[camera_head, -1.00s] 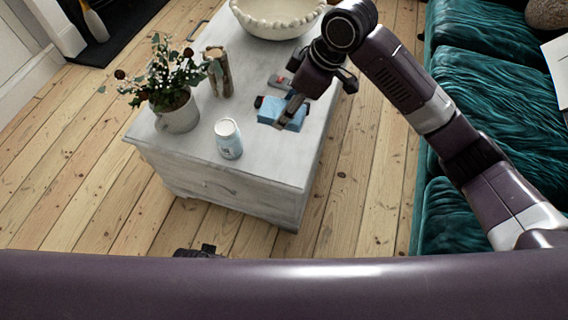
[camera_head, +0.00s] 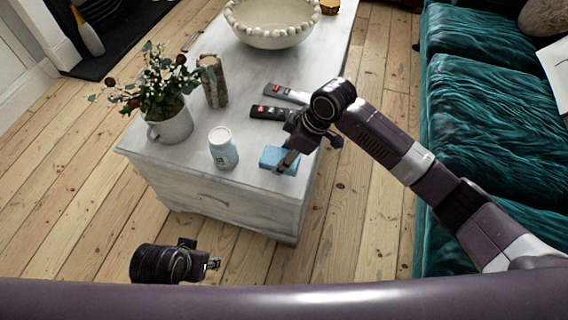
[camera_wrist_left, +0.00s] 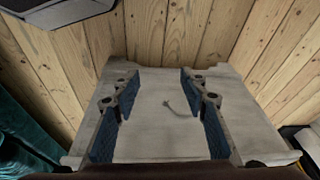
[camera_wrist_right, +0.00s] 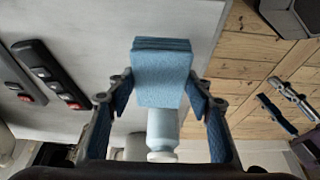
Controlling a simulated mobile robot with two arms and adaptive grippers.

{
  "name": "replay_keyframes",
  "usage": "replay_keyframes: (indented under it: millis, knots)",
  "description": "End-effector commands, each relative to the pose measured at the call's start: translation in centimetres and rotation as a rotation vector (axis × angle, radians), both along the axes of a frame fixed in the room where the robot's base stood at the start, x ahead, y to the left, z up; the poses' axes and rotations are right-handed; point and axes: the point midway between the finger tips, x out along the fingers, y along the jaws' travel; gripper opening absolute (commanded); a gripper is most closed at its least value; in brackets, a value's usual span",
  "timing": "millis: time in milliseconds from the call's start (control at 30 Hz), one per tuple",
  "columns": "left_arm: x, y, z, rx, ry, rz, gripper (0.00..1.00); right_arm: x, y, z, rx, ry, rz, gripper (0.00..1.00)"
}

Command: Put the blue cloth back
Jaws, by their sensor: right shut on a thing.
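The blue cloth (camera_head: 271,156) is a folded, thick block near the front right corner of the pale chest top. My right gripper (camera_head: 288,161) is shut on it; in the right wrist view the cloth (camera_wrist_right: 162,78) sits between the two fingertips. I cannot tell whether the cloth touches the chest top. My left gripper (camera_head: 212,265) is in front of the chest, low in the head view. In the left wrist view its fingers (camera_wrist_left: 159,82) are apart and empty, facing the chest's front with its curved handle (camera_wrist_left: 178,108).
A white and blue bottle (camera_head: 223,150) stands just left of the cloth. Two remotes (camera_head: 272,113) lie behind it. A plant in a mug (camera_head: 171,125), a patterned vase (camera_head: 213,82) and a beaded bowl (camera_head: 268,38) stand farther back. A teal sofa (camera_head: 480,110) is at right.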

Motion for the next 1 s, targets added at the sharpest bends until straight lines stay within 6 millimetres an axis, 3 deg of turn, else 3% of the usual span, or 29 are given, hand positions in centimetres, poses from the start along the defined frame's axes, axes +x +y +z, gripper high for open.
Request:
replay_keyframes:
  millis: [200,500,533,667,1000]
  knots:
    - [-0.4,0.1,2.4,0.0,-0.015,0.001,0.4,-0.1,0.0,-2.8,0.0,0.002,0.001,0.28]
    - [-0.6,0.2,3.2,0.0,-0.016,0.002,0.4,-0.1,0.0,-3.4,-0.001,0.002,0.002,0.28]
    - [-0.6,0.2,3.2,0.0,-0.016,0.002,0.4,-0.1,0.0,-3.4,-0.001,0.002,0.001,0.48]
    - [-0.6,0.2,3.2,0.0,-0.016,0.002,0.4,-0.1,0.0,-3.4,-0.001,0.002,0.001,0.62]
    - [-0.6,0.2,3.2,-0.001,-0.017,0.002,0.4,-0.1,-0.1,-3.2,-0.001,0.001,0.0,0.64]
